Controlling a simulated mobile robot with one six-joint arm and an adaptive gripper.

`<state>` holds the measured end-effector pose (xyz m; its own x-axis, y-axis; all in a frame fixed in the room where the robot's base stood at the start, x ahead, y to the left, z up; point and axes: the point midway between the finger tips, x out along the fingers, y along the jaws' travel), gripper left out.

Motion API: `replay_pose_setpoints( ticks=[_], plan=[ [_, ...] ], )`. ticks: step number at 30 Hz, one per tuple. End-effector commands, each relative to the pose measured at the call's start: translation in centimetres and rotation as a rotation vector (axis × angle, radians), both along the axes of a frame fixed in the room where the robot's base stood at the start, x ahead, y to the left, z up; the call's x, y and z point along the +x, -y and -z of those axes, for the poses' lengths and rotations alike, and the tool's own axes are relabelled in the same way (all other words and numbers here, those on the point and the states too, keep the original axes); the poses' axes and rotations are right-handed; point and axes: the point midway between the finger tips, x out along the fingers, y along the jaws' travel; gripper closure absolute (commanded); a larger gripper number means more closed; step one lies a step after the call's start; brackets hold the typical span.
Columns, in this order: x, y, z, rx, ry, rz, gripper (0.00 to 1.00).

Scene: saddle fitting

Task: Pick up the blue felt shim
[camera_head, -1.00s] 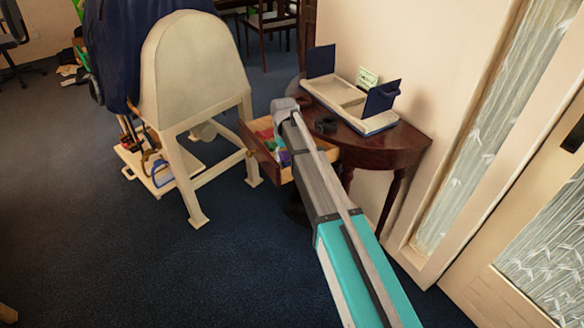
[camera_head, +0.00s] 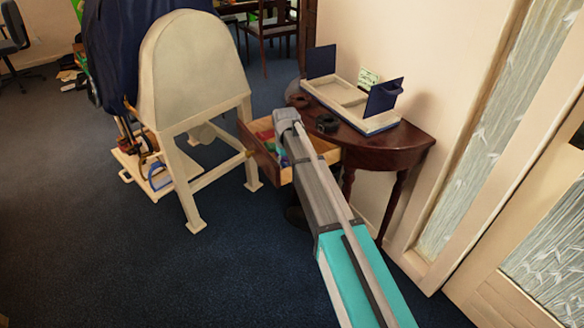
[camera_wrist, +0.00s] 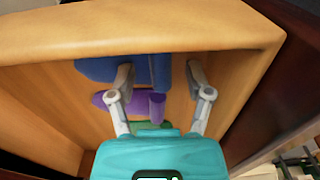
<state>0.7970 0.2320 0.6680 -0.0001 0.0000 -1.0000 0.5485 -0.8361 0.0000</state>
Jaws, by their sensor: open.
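In the wrist view a blue shim (camera_wrist: 95,69) lies in the open wooden drawer, toward its far wall. A blue upright part (camera_wrist: 161,70) shows between my fingertips and seems to belong to it. My gripper (camera_wrist: 158,76) is open, its fingers on either side of that part; I cannot tell whether they touch it. A purple shim (camera_wrist: 157,108) lies just nearer, also partly between the fingers. A bit of green (camera_wrist: 150,126) shows below it, mostly hidden by my gripper body. In the head view my arm hides much of the drawer's contents.
The drawer (camera_wrist: 245,85) has wooden walls close around my gripper. It juts from a dark half-round table (camera_head: 385,145) with a cream tray with blue ends (camera_head: 384,97) on top. A cream saddle stand (camera_head: 190,75) stands to the left.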

Motion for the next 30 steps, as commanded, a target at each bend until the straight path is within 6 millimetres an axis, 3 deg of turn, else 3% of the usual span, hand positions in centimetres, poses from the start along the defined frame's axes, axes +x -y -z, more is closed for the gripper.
replay_pose_setpoints(
  ticks=[8,19,30],
  plan=[
    [0.0,0.0,0.0,0.0,0.0,0.0,0.34],
    [-0.01,-0.02,0.0,0.0,0.0,0.0,0.99],
    [-0.01,-0.01,-0.03,0.0,0.0,0.0,1.0]
  ],
)
